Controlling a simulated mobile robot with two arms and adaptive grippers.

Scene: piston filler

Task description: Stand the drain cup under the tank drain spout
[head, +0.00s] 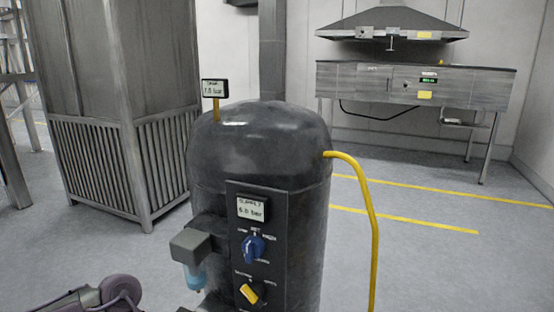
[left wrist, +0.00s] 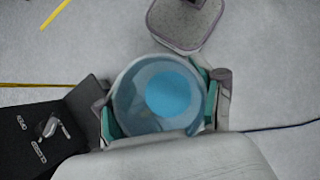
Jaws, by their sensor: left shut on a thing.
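In the left wrist view a round, see-through bluish cup (left wrist: 126,98) with a bright blue disc inside is seen end-on. I take it for the drain cup. My left gripper (left wrist: 163,100) is shut on it, with green pads on either side. The black tank (head: 310,180) stands upright in the middle of the head view. No drain spout can be made out, and the tank's foot is cut off by the lower edge. Part of my left arm shows at the lower left of the head view, but its gripper does not. My right gripper is in neither view.
The tank carries a panel with a blue knob (head: 254,248) and a yellow knob (head: 252,293), a filter unit (head: 192,247) and a yellow hose (head: 373,230). A black panel with a knob (left wrist: 46,126) lies left of the cup. Open floor (head: 430,265) is at right.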

